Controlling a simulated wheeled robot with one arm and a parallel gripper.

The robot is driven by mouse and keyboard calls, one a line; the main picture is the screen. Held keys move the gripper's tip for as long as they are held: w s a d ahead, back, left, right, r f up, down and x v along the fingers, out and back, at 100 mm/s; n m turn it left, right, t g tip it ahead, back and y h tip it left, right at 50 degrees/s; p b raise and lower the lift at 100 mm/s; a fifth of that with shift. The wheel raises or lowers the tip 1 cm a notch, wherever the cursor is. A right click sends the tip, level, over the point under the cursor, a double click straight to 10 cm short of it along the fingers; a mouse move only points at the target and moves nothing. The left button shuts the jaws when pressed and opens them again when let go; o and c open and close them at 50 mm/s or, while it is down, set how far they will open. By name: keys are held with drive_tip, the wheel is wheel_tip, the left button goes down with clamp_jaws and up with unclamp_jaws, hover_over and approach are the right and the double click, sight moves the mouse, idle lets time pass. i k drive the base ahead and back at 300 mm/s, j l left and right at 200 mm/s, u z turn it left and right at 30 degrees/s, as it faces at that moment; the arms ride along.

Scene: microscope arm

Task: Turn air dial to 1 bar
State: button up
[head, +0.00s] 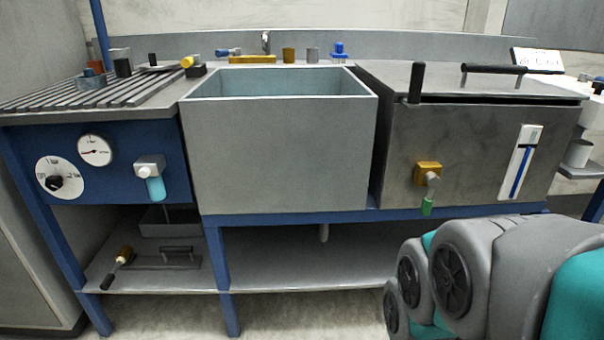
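The air dial (60,178) is a white round plate with a black knob (54,183) at its centre, on the blue front panel at the far left. Small marks ring the plate, but the setting is too small to read surely. A round pressure gauge (95,150) with a white face and dark needle sits just above and to the right of it. My arm fills the lower right of the head view, far from the dial. My gripper is not in view.
A grey open basin (280,150) juts out at the centre. A valve with a light-blue part (152,178) sticks out right of the dial. A lidded metal tank (470,145) with a brass tap (428,172) stands at right. A brush (118,266) lies on the lower shelf.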

sight(54, 183)
drive_tip(key=u, duration=1.6)
